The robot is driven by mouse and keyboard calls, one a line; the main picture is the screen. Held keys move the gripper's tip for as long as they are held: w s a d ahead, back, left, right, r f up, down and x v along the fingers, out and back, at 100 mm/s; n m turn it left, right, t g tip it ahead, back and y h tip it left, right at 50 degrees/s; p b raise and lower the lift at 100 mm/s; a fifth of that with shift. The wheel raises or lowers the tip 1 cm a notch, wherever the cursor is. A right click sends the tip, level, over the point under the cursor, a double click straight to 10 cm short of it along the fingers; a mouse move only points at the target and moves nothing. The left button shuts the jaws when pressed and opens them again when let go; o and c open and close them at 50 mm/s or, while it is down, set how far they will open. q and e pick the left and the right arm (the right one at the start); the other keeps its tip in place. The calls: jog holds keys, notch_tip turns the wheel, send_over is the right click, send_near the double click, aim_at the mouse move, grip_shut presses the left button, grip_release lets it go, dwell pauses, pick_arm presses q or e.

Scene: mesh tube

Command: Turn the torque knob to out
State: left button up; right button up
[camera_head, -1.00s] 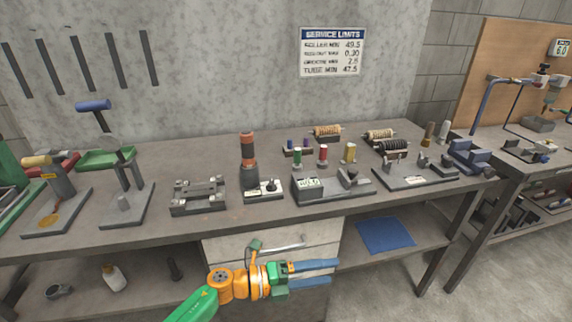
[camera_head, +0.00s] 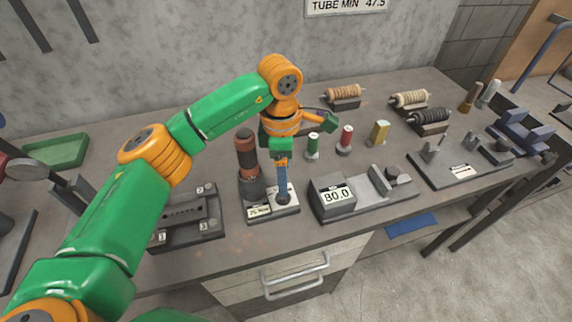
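A small grey station with a light top plate and a label (camera_head: 259,212) stands near the bench's front edge. A dark red-brown cylindrical tool (camera_head: 246,155) stands upright on its left rear. A dark round knob (camera_head: 284,201) sits on the plate's right part. My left gripper (camera_head: 283,194) points straight down at this knob from above. Its blue fingers overlap in this view, so their gap is hidden. The fingertips reach the knob or lie just over it; I cannot tell if they touch. The knob's pointer and any "out" mark are not readable. My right gripper is not in view.
A drawer handle (camera_head: 295,275) is below.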

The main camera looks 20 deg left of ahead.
pick_arm(q)
jog(key=shift+w+a+f+p, duration=0.3)
jog(key=shift+a+f+p, duration=0.1)
jog(key=shift+f, duration=0.05)
jog(key=f, duration=0.1)
jog(key=f+p, duration=0.1)
jog(key=f, duration=0.3)
jog(key=shift+s+d+f, duration=0.1)
jog(key=shift+s+d, duration=0.15)
jog(key=shift+s, duration=0.1)
jog(key=shift+w+f, duration=0.15)
jog(key=shift+f, duration=0.1)
grip_shut()
